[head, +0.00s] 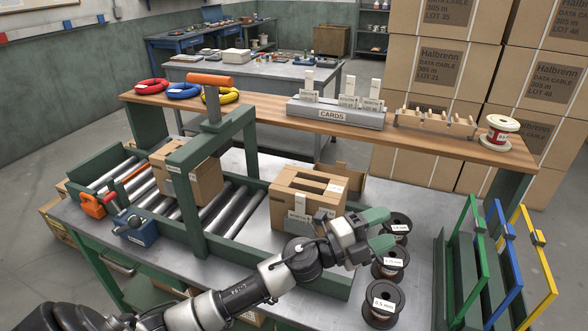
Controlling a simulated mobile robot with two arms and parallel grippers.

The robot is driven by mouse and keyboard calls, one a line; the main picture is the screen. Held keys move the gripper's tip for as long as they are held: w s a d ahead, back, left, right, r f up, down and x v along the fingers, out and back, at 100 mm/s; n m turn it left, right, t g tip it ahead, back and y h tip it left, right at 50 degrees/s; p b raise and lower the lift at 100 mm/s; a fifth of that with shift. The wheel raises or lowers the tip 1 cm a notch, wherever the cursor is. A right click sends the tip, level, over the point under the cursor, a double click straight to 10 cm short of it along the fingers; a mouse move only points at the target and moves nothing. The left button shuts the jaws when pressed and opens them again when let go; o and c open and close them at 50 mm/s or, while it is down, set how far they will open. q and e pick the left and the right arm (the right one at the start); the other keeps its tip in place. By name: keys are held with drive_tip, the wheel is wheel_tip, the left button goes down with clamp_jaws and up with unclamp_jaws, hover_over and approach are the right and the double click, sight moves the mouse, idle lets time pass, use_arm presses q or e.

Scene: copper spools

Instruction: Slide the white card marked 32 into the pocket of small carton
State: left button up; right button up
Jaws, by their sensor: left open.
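A cardboard carton (282,207) with a slotted top stands on the bench, just left of my left gripper. White card-like pieces (299,204) show at its front face; my arm is close in front, and I cannot read a number or tell how they sit in a pocket. Another carton (205,183) is on the rollers under the green frame; I cannot tell which carton is the small one. Upright white cards (308,82) stand in the grey CARDS rack (286,108), their numbers unreadable. My left gripper (383,230) is open and empty, its green fingers beside the black spools. My right gripper is out of view.
Several black spools (387,263) stand right of the carton, close to my left gripper. Green, blue and yellow upright frames (507,262) stand at right.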

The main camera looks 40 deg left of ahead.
use_arm(q)
drive_tip(key=d+r+m+g+h, duration=0.2)
drive_tip(key=m+g+h, duration=0.1)
drive_tip(key=m+g, duration=0.3)
drive_tip(key=m+g+y, duration=0.4)
drive_tip(key=g+y, duration=0.2)
drive_tip(key=y, duration=1.1)
approach(300, 194)
drive_tip(key=p+x, duration=0.2)
drive_tip(key=x, duration=0.6)
drive_tip(key=shift+f+p, duration=0.3)
drive_tip(key=shift+f, duration=0.1)
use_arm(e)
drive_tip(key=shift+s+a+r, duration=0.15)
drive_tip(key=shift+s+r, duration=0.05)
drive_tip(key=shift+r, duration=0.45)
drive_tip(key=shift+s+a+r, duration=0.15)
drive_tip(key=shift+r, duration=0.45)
use_arm(q)
drive_tip(key=c, duration=1)
drive_tip(key=shift+r, duration=0.15)
